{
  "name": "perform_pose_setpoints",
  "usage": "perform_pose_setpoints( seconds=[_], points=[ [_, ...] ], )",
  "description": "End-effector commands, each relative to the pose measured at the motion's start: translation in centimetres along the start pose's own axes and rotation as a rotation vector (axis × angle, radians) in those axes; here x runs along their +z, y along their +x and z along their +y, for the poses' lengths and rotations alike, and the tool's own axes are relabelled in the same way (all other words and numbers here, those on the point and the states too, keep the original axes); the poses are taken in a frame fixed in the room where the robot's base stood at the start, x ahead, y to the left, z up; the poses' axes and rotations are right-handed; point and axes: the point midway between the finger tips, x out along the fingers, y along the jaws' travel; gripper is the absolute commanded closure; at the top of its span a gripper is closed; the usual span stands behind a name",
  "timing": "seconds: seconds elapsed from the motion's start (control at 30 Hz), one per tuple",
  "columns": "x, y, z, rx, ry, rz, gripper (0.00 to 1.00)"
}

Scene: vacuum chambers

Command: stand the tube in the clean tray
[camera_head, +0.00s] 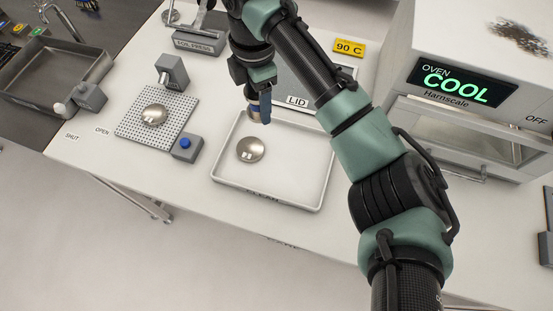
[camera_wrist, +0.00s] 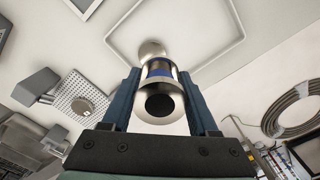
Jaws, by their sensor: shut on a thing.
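The clean tray (camera_head: 300,202) is a shallow white tray with a raised rim on the bench, marked CLEAN at its front; its rim also shows in the wrist view (camera_wrist: 236,22). My gripper (camera_head: 262,107) is over the tray's back edge, its blue fingers shut on the tube (camera_wrist: 160,103). The tube is metallic with a blue band and a dark round opening facing the wrist camera. In the head view the tube is mostly hidden by the fingers. Whether its lower end touches the tray cannot be told. A round metal piece (camera_head: 250,150) lies in the tray's left part.
A perforated plate (camera_head: 133,128) with another round metal piece (camera_head: 155,114) is left of the tray, with a blue-button box (camera_head: 187,148) between. A LID-labelled panel (camera_head: 297,101) lies behind. The oven (camera_head: 470,110) stands right, reading COOL. The tray's middle and right are clear.

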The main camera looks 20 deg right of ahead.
Motion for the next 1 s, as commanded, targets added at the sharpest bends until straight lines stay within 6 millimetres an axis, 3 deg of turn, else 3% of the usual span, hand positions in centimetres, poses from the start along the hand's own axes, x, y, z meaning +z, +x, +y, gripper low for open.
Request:
perform_pose_setpoints(
  seconds=[0.03, 0.2, 0.4, 1.0],
  points=[
    [1.1, 1.4, -1.0, 0.000, -0.055, 0.010, 1.00],
    [4.0, 4.3, -4.2, 0.002, -0.235, 0.008, 1.00],
    [5.3, 6.2, -6.5, 0.004, -0.351, 0.001, 1.00],
    [5.5, 14.2, -7.0, 0.001, -0.376, -0.001, 1.00]
  ],
)
